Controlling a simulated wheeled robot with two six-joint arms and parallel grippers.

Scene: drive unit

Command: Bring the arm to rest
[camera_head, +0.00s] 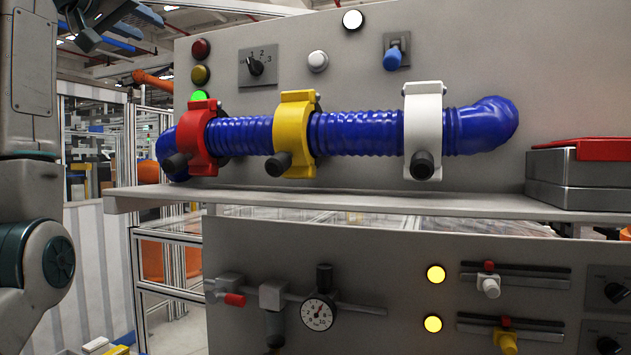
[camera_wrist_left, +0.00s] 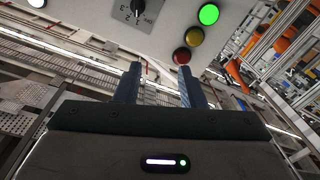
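My left arm comes in along the left edge of the head view, raised beside the panel. Part of my left gripper (camera_head: 86,22) shows at the top left, cut off by the picture's edge. In the left wrist view my left gripper (camera_wrist_left: 159,78) has its two dark fingers apart, with nothing between them. It is clear of the panel and touches nothing that I can see. My right gripper is not in view.
A grey panel (camera_head: 580,75) carries a blue corrugated hose (camera_head: 355,133) in red (camera_head: 197,137), yellow (camera_head: 296,133) and white (camera_head: 423,128) clamps. A shelf (camera_head: 400,201) juts out below, with a metal box (camera_head: 575,182) at right. A gauge (camera_head: 318,315) sits lower.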

